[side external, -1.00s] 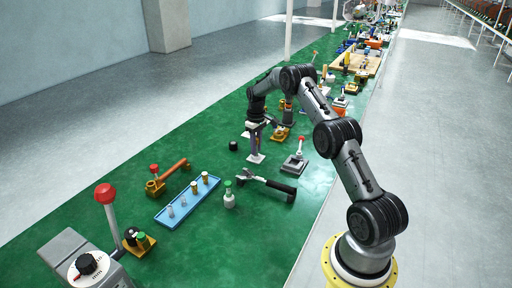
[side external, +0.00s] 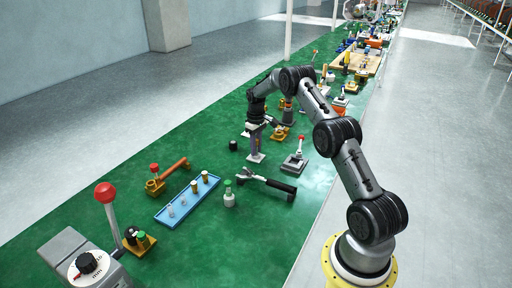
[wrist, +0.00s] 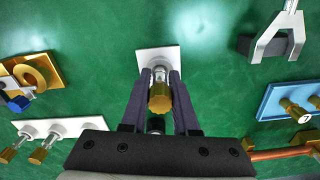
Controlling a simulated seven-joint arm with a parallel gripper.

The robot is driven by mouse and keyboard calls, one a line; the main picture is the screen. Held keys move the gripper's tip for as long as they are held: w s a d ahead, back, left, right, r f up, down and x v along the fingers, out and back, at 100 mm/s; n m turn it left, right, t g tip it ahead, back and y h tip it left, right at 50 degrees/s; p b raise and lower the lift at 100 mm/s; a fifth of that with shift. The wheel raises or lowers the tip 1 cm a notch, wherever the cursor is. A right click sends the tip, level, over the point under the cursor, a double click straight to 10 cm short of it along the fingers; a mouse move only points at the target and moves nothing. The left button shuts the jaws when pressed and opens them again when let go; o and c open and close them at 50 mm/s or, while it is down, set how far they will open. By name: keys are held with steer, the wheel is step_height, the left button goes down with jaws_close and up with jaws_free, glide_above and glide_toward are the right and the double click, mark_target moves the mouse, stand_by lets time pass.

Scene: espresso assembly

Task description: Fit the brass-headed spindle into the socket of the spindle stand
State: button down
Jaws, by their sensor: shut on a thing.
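The brass-headed spindle (wrist: 159,100) is between the two dark fingers of my gripper (wrist: 158,88) in the wrist view. Its brass head faces the camera and its silver shaft points away, toward a white square plate. This plate appears to be the base of the spindle stand (wrist: 146,57); the white base also shows in the side view (side external: 256,158). My gripper (side external: 255,136) is shut on the spindle, straight above that base. The fingers and brass head hide the shaft's lower end and the socket, so I cannot tell whether the tip is in it.
A white plate with brass-headed pieces (wrist: 62,126) and a gold fixture (wrist: 40,68) lie left in the wrist view. A blue tray (side external: 166,219), a black-handled tool (side external: 281,187) and a red-knobbed lever stand (side external: 295,162) are nearby. Green surface is clear around the stand's front.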

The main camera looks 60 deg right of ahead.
steer(key=shift+f, duration=0.25)
steer(key=shift+r, duration=0.15)
steer(key=shift+r, duration=0.6)
steer(key=shift+f, duration=0.85)
stand_by(1.2)
steer(key=shift+r, duration=0.1)
steer(key=shift+r, duration=0.6)
steer(key=shift+w+r, duration=0.1)
stand_by(0.6)
steer(key=shift+f, duration=0.8)
stand_by(0.8)
